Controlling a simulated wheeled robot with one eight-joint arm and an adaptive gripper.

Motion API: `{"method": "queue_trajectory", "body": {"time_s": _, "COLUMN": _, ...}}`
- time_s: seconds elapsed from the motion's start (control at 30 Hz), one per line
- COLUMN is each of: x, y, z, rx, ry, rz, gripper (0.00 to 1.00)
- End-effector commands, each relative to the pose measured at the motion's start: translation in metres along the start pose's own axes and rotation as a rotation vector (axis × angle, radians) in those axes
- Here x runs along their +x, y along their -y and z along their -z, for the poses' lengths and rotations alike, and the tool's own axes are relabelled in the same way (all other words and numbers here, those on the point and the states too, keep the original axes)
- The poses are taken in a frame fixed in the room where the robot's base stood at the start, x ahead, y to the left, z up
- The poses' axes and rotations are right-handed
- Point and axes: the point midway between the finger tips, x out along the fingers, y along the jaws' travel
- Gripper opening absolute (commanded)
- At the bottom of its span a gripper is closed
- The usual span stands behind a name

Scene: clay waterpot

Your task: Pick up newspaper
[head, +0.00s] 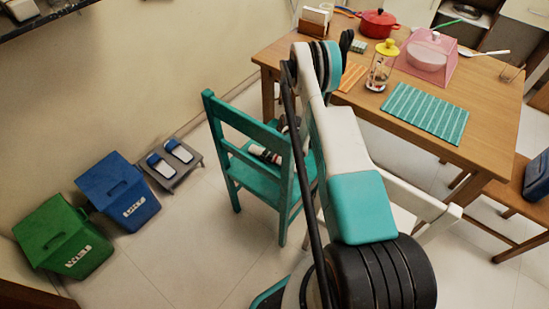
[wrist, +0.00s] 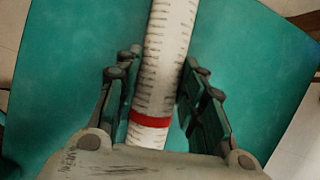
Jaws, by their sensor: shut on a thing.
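The newspaper (wrist: 168,50) is a rolled white tube with dark print and a red band. It runs lengthwise through the wrist view, over the teal seat of a chair (wrist: 75,50). My gripper (wrist: 163,62) has a finger on each side of the roll and is shut on it. In the head view, the newspaper (head: 262,154) shows in part behind the chair's back (head: 240,127). Most of my gripper is hidden there by the chair back and my arm. I cannot tell whether the roll touches the seat.
A wooden table (head: 350,100) stands to the right, with a striped teal mat (head: 426,113), a glass jar (head: 382,68), a red pot (head: 379,22) and a pink cover (head: 428,57). Green (head: 62,237) and blue (head: 118,192) bins and slippers (head: 170,160) line the left wall.

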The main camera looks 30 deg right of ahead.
Motion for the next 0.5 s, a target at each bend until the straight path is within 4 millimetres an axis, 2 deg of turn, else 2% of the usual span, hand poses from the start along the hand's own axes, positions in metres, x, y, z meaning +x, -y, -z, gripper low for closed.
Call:
{"method": "queue_trajectory", "body": {"time_s": 0.27, "x": -0.011, "y": 0.0, "z": -0.005, "rx": 0.0, "ry": 0.0, "rz": 0.0, "gripper": 0.09}}
{"method": "queue_trajectory", "body": {"time_s": 0.37, "x": -0.025, "y": 0.0, "z": -0.01, "rx": 0.0, "ry": 0.0, "rz": 0.0, "gripper": 0.09}}
{"method": "queue_trajectory", "body": {"time_s": 0.5, "x": -0.053, "y": 0.0, "z": -0.022, "rx": 0.0, "ry": 0.0, "rz": 0.0, "gripper": 0.09}}
